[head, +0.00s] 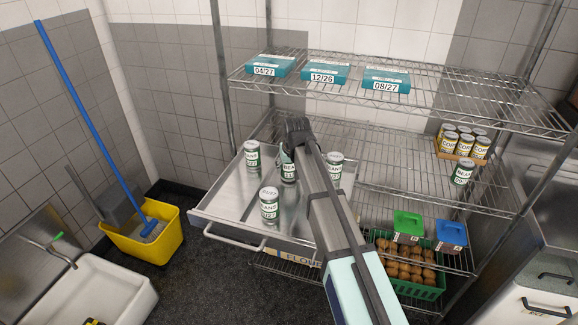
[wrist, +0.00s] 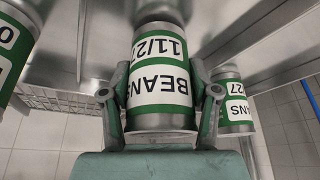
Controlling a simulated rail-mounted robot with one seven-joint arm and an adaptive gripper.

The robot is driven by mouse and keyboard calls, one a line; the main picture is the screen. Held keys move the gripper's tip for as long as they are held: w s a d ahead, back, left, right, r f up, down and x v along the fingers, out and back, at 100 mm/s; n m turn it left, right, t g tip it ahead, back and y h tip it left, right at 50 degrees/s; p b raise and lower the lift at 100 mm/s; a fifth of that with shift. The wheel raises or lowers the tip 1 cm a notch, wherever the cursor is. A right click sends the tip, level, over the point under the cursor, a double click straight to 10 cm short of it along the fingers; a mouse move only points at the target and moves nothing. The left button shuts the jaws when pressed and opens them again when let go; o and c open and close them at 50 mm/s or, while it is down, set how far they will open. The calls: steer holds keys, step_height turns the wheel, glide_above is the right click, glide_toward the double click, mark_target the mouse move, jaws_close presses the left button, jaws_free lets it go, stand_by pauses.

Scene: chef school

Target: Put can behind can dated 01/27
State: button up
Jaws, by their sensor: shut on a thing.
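My gripper (head: 291,150) is shut on a green-and-white beans can (head: 288,172) over the metal tray (head: 228,203). In the wrist view the held can (wrist: 160,75) reads BEANS 11/27 upside down, between my two fingers (wrist: 160,92). A beans can (head: 268,206) stands at the tray's front; its date ends in 27, but I cannot read the month surely. Another can (head: 252,155) stands at the back left and one (head: 335,165) to the right, partly behind my arm. Whether the held can touches the tray is unclear.
Another can (head: 463,172) stands on the wire shelf at right, near a box of yellow cans (head: 464,143). Teal dated boxes (head: 325,74) lie on the top shelf. A yellow mop bucket (head: 146,236) stands left. The tray's front left is clear.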

steer(key=shift+f, duration=0.2)
steer(key=o, duration=1.4)
steer(key=shift+f, duration=0.1)
steer(key=shift+o, duration=0.2)
steer(key=b+v, duration=0.3)
steer(key=v, duration=0.9)
